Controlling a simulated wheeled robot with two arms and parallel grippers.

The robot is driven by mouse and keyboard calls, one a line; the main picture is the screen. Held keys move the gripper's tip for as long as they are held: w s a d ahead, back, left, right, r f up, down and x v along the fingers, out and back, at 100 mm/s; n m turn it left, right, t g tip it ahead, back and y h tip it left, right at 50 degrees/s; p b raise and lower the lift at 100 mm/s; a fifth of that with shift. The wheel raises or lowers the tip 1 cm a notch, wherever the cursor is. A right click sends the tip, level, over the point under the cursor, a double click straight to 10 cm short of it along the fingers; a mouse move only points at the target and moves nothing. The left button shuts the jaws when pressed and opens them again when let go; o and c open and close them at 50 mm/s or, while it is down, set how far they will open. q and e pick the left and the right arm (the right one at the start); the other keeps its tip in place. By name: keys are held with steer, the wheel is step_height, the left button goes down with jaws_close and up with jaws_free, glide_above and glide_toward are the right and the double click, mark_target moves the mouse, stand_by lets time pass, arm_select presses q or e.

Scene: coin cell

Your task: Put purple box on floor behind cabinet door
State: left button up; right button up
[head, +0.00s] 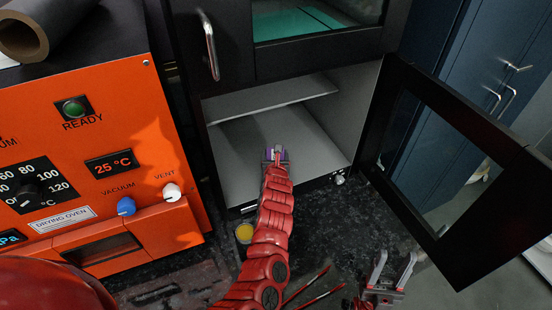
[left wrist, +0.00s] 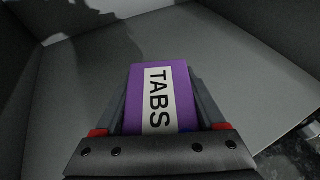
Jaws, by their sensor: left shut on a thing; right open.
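The purple box (left wrist: 182,82), with a white label reading TABS, sits between the fingers of my left gripper (left wrist: 162,98) in the left wrist view. In the head view my left gripper (head: 275,156) reaches into the lower cabinet compartment, shut on the box, of which only small purple parts (head: 284,155) show. The box is over the grey cabinet floor (head: 315,150); I cannot tell whether it touches it. The black-framed glass cabinet door (head: 500,148) stands wide open to the right. My right gripper (head: 392,268) is open and empty at the lower right, below the door.
A grey shelf (head: 270,98) crosses the upper compartment space, above and behind my left gripper. The orange drying oven (head: 110,150) stands close on the left. A small yellow-topped container (head: 244,232) is beside my left arm on the dark speckled surface (head: 385,222). Blue cabinets (head: 480,75) stand behind the door.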

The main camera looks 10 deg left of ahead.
arm_select(q)
steer(key=shift+f, duration=0.95)
steer(key=o, duration=1.6)
steer(key=shift+c, duration=0.2)
steer(key=shift+s+r, duration=0.1)
steer(key=shift+s+d+r, duration=0.1)
steer(key=shift+s+d, duration=0.05)
steer(key=shift+s, duration=0.15)
steer(key=p+v, duration=0.1)
steer(key=v, duration=0.8)
steer(key=shift+s+d+r+p, duration=0.1)
steer(key=shift+s+p, duration=0.2)
steer(key=shift+s+r, duration=0.3)
steer(key=shift+s, duration=0.4)
